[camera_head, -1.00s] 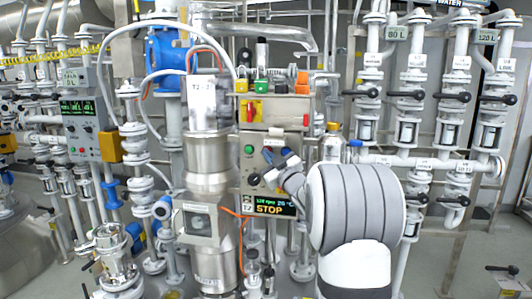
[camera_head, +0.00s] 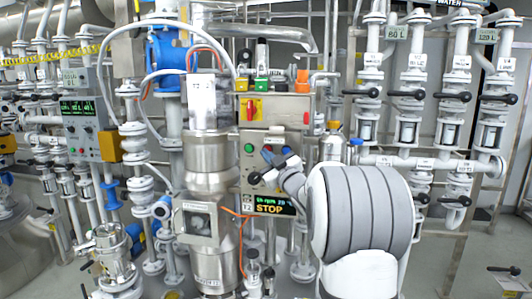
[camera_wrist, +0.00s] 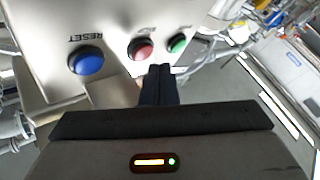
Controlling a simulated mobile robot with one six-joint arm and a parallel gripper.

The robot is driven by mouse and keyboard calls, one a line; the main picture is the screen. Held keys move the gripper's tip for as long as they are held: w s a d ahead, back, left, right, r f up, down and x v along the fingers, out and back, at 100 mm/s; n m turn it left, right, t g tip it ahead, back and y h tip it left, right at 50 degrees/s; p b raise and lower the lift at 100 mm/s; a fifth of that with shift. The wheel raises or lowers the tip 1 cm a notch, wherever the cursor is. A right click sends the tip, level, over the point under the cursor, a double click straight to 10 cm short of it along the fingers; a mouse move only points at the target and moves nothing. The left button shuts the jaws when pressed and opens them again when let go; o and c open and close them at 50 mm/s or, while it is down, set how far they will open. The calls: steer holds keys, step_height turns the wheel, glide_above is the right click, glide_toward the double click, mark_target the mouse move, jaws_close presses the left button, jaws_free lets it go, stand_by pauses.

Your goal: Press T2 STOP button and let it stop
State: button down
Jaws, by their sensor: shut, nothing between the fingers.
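The T2 control panel (camera_head: 307,140) is a grey box in the middle of the head view. Its display (camera_head: 270,205) shows "STOP" in yellow under a small green rpm line, with a T2 tag at its left. In the wrist view a red button (camera_wrist: 140,48) sits between a blue RESET button (camera_wrist: 86,60) and a green button (camera_wrist: 180,43). My gripper (camera_wrist: 160,70) is shut and empty, its tips just off the red button's edge; contact is not visible. In the head view my gripper (camera_head: 272,172) covers part of the panel, and the green button (camera_head: 249,148) shows.
A steel T2 column (camera_head: 211,160) stands close left of the panel. A red-and-yellow switch (camera_head: 251,110) sits above the buttons. Pipes with black-handled valves (camera_head: 408,95) fill the right. A second control box (camera_head: 84,125) is at the left.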

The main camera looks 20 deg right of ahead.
steer(key=s+a+b, duration=0.2)
steer(key=s+b, duration=0.1)
steer(key=s, duration=0.1)
steer(key=shift+s+a, duration=0.1)
steer(key=shift+a, duration=0.3)
stand_by(0.6)
steer(key=s+a+f+m+g+h+p, duration=0.1)
steer(key=s+a+f+g+p, duration=0.3)
steer(key=s, duration=0.8)
steer(key=s+a+f+m+g+h+p, duration=0.1)
steer(key=s+a+f+m+g+p, duration=0.3)
steer(key=s+g, duration=0.4)
steer(key=s+a+f+m+g+h+p, duration=0.1)
steer(key=s+a+f+g+p, duration=0.3)
steer(key=s, duration=1.2)
step_height(320, 180, down, 2)
steer(key=a+m+g, duration=0.1)
steer(key=a+g, duration=0.1)
steer(key=shift+g, duration=0.3)
steer(key=c, duration=2.2)
jaws_free()
steer(key=shift+d, duration=0.1)
